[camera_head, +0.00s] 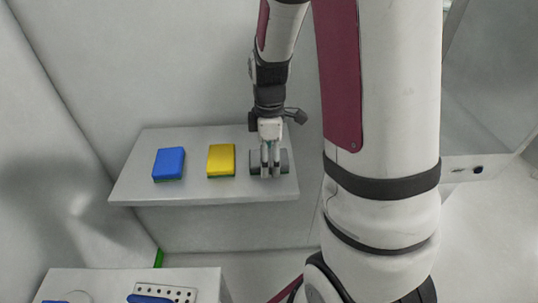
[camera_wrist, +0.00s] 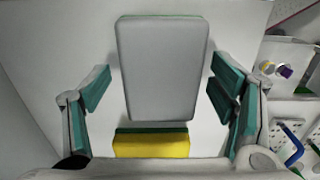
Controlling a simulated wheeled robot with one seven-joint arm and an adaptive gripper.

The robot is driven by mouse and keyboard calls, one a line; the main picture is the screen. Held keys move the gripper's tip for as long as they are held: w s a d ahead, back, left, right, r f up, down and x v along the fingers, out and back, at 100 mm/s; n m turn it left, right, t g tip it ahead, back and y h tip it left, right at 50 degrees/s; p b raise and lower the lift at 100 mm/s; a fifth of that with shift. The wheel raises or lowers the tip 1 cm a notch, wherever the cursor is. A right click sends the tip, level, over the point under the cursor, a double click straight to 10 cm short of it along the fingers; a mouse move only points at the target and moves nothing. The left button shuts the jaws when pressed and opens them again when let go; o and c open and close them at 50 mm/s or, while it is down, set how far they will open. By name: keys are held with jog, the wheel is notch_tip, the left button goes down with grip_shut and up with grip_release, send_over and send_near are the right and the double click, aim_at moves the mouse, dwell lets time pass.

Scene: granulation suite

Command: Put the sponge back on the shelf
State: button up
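A grey sponge (camera_head: 284,160) lies flat at the right end of the white shelf (camera_head: 215,193). In the wrist view the grey sponge (camera_wrist: 162,70) is centred, with a thin green layer showing at its far edge. My gripper (camera_head: 270,172) points down over it and hides its middle in the head view. In the wrist view my gripper (camera_wrist: 160,88) is open, with one finger on each side of the sponge. Narrow gaps seem to show beside the sponge; I cannot tell whether either finger touches it.
A yellow sponge (camera_head: 221,160) lies left of the grey one, and a blue sponge (camera_head: 169,163) farther left. The wall stands right behind the shelf. A white surface (camera_head: 90,282) at lower left holds a board with holes (camera_head: 178,292) and blue-handled items.

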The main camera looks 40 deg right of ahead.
notch_tip(320, 180, up, 12)
jog(key=p, duration=0.1)
jog(key=s+a+r+m+t, duration=0.2)
jog(key=s+a+r+m, duration=0.2)
jog(key=s, duration=0.4)
jog(key=s+a+r+m+t, duration=0.1)
jog(key=s+a+r+m, duration=0.2)
jog(key=s+a+m, duration=0.4)
jog(key=shift+s+a+r+t, duration=0.4)
jog(key=shift+s+a, duration=0.5)
jog(key=shift+s, duration=0.35)
notch_tip(320, 180, up, 2)
jog(key=shift+r+p, duration=0.1)
jog(key=shift+p, duration=0.75)
